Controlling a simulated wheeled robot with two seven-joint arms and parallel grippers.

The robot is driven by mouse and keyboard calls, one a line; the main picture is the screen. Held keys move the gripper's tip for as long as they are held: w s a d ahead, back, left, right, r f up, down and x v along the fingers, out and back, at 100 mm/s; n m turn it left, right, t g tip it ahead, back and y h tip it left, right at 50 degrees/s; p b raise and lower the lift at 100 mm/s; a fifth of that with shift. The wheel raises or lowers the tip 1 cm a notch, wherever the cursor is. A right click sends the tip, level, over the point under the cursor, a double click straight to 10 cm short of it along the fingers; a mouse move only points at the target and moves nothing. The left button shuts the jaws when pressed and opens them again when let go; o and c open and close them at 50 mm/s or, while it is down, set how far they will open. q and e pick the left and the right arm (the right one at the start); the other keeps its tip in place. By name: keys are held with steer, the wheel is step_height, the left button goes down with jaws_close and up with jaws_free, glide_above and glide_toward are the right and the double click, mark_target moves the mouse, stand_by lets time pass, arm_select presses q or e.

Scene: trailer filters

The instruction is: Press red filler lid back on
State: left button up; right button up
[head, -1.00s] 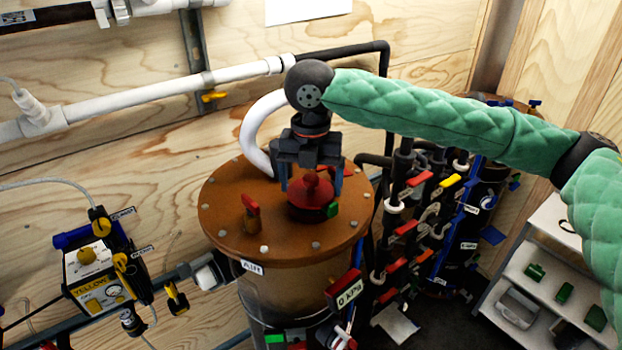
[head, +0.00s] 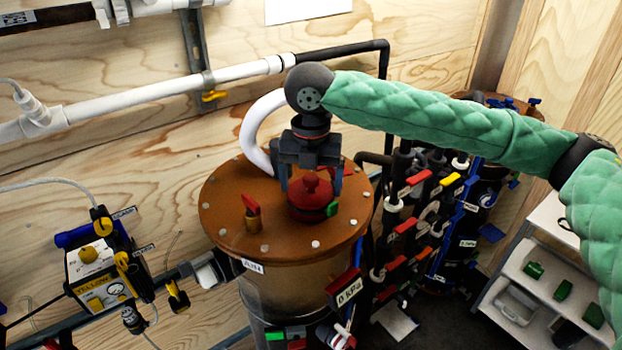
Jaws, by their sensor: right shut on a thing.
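The red filler lid (head: 313,197) sits on the brown round top (head: 290,247) of the filter tank, right of its middle. It is a domed red disc with a knob on top. My right gripper (head: 312,180) comes down from above, with one finger on each side of the lid's knob, and is shut on the lid. The fingers partly hide the lid's far side. Whether the lid is fully seated cannot be told. My left gripper is not in view.
A small red-handled valve (head: 251,206) stands on the tank top left of the lid. A white hose (head: 255,135) rises behind. Pipes with red and yellow valve handles (head: 420,178) stand to the right.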

steer(key=shift+p, duration=0.45)
stand_by(0.6)
steer(key=o, duration=0.8)
